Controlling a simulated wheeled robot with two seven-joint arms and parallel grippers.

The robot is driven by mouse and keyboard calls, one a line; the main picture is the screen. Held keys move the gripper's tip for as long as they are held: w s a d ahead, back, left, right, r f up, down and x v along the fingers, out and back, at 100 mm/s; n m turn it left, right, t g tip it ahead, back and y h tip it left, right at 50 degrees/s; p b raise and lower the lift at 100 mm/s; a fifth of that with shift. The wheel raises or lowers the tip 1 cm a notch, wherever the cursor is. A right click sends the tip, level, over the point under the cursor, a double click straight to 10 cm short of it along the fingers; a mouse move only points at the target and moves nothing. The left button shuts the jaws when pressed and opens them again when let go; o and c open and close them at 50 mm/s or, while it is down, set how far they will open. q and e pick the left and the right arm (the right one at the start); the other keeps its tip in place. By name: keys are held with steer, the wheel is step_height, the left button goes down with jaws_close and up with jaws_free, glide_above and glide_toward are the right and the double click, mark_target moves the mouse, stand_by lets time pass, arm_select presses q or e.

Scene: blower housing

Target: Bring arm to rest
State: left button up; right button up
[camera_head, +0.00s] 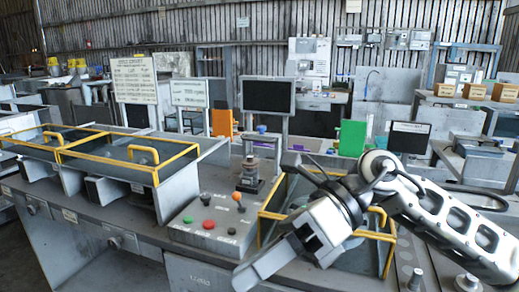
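My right arm (440,215) comes in from the right edge and bends at a round joint. Its gripper (248,274) hangs over the front edge of the workbench, pointing down and to the left. I see its fingers as one pale grey shape from the side, so the gap between them is hidden. Nothing clearly shows in its grasp. My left gripper is not in view.
A control box (213,222) with red, green and black knobs sits on the bench left of the gripper. Yellow-railed covers (150,160) stand at left, and a yellow-framed bay (268,212) lies beneath the arm. A monitor (268,96) stands behind.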

steer(key=w+a+m+t+y, duration=0.2)
steer(key=w+m+t+y, duration=0.2)
steer(key=m+t+y, duration=0.95)
steer(key=w+d+f+m+t+h, duration=0.35)
steer(key=f+m+t+h, duration=0.2)
steer(key=m, duration=0.65)
steer(key=w+d+f+m+t+h, duration=0.2)
steer(key=d+f+m+t+h, duration=0.4)
steer(key=m, duration=0.5)
steer(key=s+d+f+m+g+h, duration=0.2)
steer(key=s+f, duration=0.3)
steer(key=f, duration=0.3)
steer(key=s+d+f+m+g+h, duration=0.3)
steer(key=s+f+m+g+h, duration=0.1)
steer(key=f, duration=0.5)
steer(key=s+d+f+m+g+h, duration=0.3)
steer(key=s+f+m+h, duration=0.2)
steer(key=f, duration=0.4)
steer(key=shift+s+f, duration=0.15)
steer(key=shift+s, duration=0.5)
steer(key=shift+m, duration=0.25)
